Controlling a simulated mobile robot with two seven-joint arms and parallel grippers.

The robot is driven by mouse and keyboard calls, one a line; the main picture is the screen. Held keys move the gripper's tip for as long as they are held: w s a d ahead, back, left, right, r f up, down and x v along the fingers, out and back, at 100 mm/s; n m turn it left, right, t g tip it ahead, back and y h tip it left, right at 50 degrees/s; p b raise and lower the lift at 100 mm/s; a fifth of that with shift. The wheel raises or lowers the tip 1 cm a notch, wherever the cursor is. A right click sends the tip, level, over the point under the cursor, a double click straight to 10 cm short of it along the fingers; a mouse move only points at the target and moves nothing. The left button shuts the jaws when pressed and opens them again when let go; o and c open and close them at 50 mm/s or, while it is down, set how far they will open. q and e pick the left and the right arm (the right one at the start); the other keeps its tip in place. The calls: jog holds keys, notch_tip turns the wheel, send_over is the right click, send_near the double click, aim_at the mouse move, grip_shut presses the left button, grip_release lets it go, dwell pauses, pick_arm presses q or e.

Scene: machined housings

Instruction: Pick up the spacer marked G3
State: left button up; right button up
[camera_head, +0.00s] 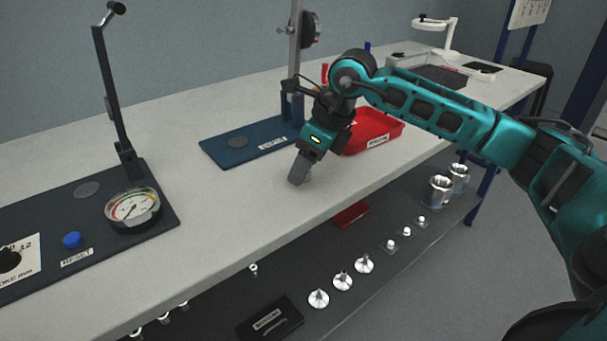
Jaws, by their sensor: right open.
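My right gripper (299,172) is open, pointing down over the front part of the light bench top (238,196), in front of the blue plate. Its grey fingers overlap, and I cannot tell whether anything stands between or behind them. No marking G3 can be read anywhere, so I cannot tell which part is the spacer. Small metal and white parts stand on the dark lower shelf, among them a flanged part (342,281) and a small white-topped part (406,231). My left gripper is not in view.
A blue plate (222,149) with a stand and a red tray (386,124) lie behind the gripper. A dark board (160,223) with a dial gauge (133,208) is at left. Metal cylinders (438,190) stand on the lower shelf. The bench top left of the gripper is clear.

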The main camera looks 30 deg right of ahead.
jog(key=c, duration=1.1)
jog(key=shift+r, duration=0.15)
